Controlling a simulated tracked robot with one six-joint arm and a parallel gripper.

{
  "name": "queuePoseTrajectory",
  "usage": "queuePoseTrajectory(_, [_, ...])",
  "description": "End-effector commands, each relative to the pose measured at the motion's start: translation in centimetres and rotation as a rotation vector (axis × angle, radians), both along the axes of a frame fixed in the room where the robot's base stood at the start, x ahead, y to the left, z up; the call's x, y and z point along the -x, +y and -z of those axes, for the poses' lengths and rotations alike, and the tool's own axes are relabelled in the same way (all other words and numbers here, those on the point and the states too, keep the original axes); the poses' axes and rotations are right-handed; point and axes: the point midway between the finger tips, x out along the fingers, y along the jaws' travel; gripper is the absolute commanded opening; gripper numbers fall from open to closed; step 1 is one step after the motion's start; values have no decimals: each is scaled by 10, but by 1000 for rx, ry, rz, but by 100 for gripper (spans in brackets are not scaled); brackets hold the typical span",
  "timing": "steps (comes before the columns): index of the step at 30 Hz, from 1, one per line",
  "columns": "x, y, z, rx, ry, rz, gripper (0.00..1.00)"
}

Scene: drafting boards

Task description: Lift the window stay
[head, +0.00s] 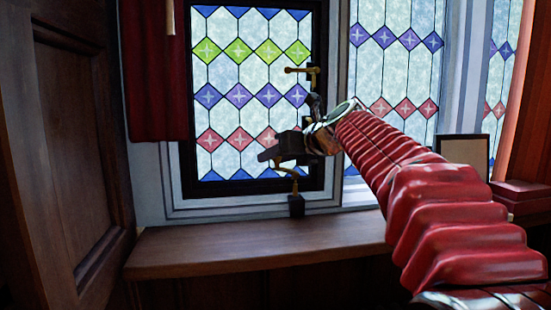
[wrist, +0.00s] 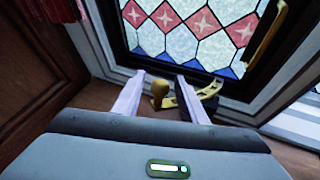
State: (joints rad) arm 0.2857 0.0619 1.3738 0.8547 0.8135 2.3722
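The window stay is a curved brass piece with a dark block below it, at the foot of the dark-framed window; it shows in the head view (head: 294,178). In the wrist view the stay (wrist: 208,92) has a rounded brass knob (wrist: 160,88) at its left end. My gripper (head: 268,155) is just above the stay in the head view. In the wrist view my gripper (wrist: 160,77) is open, with the knob appearing between its two pale fingers. The right finger overlaps the stay's dark part. I cannot tell whether either finger touches it.
A brass window handle (head: 300,70) is above my gripper on the window frame (head: 324,110). A wooden sill (head: 240,246) runs below, mostly clear. A red curtain (head: 153,75) hangs left. A picture frame (head: 464,153) and red box (head: 520,193) stand right.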

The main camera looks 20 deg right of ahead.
Motion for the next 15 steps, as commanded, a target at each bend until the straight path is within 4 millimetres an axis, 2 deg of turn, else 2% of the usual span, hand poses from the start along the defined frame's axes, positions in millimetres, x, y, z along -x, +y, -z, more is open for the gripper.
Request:
queuePoseTrajectory(8, [15, -6, -8, 0, -3, 2, 38])
queuePoseTrajectory(15, [49, -19, -22, 1, -3, 3, 38])
